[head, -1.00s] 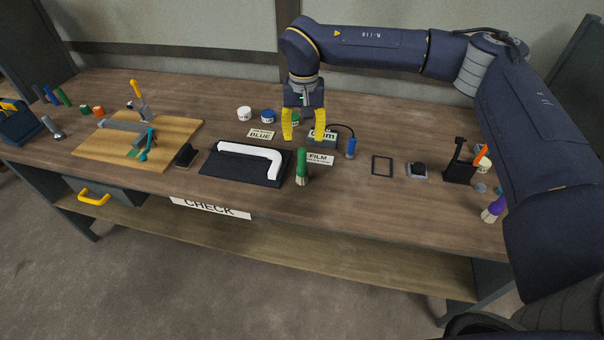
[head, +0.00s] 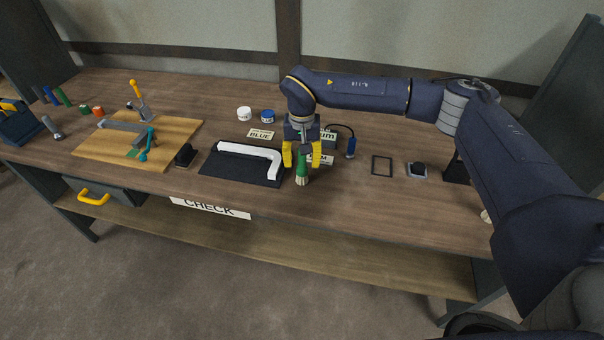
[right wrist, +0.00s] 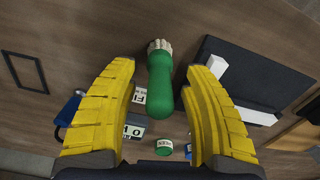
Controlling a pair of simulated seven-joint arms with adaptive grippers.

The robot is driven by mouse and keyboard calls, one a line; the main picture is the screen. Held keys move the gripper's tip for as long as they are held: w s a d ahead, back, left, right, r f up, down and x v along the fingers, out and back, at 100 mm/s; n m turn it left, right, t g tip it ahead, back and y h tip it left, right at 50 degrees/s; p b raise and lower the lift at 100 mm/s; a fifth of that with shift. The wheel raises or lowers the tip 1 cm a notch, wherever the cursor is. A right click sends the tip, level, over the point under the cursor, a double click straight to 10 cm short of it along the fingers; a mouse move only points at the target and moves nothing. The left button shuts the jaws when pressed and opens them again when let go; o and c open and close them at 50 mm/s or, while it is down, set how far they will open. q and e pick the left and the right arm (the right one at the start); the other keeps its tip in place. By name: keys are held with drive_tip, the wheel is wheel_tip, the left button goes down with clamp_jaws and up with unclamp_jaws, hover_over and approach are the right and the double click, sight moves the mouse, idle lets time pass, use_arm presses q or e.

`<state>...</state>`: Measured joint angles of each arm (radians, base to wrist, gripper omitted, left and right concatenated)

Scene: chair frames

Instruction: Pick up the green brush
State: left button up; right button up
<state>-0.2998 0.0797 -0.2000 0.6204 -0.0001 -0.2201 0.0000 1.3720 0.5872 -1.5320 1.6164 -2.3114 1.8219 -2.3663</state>
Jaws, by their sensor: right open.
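The green brush (head: 302,172) stands upright on the table, bristles down, just right of the black mat with the white bent piece. My right gripper (head: 302,165) is open above it, its yellow fingers either side of the green handle in the head view. In the right wrist view the brush (right wrist: 159,80) lies between the two open fingers (right wrist: 160,88), with visible gaps on both sides. Its pale bristles (right wrist: 160,46) point away from the gripper. My left gripper is not in view.
The black mat (head: 215,170) with a white bent piece (head: 262,153) is close on the left. White (head: 244,113) and blue (head: 267,116) jars stand behind.

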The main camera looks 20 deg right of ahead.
drive_tip(key=shift+f, duration=0.75)
drive_tip(key=shift+c, duration=0.3)
clamp_jaws()
